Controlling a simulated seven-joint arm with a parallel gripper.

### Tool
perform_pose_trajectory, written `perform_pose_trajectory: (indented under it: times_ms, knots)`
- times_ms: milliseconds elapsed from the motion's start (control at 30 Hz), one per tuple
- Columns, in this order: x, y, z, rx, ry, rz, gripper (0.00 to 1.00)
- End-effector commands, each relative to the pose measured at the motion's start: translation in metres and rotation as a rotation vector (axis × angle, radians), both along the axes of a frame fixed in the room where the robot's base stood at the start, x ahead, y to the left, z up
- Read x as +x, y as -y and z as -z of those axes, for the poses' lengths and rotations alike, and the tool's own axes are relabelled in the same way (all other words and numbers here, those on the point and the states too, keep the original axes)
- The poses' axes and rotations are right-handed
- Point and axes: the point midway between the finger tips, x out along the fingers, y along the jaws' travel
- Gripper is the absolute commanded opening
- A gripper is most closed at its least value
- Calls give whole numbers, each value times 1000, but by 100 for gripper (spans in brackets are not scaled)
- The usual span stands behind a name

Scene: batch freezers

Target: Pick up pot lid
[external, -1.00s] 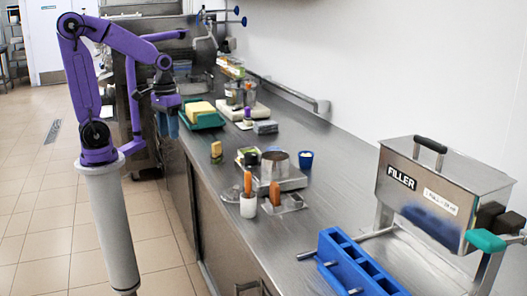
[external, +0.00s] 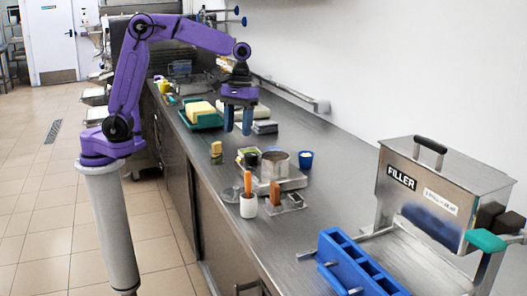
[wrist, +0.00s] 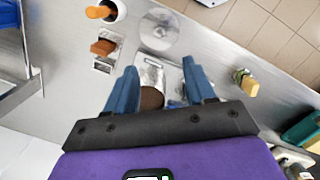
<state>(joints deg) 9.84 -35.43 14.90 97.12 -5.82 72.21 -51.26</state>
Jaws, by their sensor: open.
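A round, see-through disc that looks like the pot lid (wrist: 160,28) lies flat on the steel bench in the wrist view, beyond my fingertips. My gripper (external: 238,126) is open and empty, pointing down above the bench. It also shows in the wrist view (wrist: 160,72), with the lid above the gap between its blue fingers. A steel pot (external: 275,165) stands on a low steel platform (external: 293,183). In the wrist view the pot (wrist: 152,98) is partly hidden between the fingers.
A white cup (external: 248,206) with an orange-handled tool stands near the lid. An orange-brown block (external: 274,194) and a yellow block (external: 216,150) are nearby. A green tray (external: 208,121) lies farther back. A blue rack (external: 355,265) and the filler machine (external: 440,195) occupy the near right.

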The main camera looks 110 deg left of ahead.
Motion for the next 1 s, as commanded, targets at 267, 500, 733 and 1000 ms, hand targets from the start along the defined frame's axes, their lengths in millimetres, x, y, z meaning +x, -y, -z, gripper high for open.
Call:
perform_pose_trajectory:
  times_ms: [267,500,733,1000]
  knots:
    - [-2,6,43,-3,-7,1,54]
    - [-2,11,87,-3,-6,2,54]
    - [-3,14,116,-2,-2,1,54]
    - [-2,15,137,-2,-4,1,54]
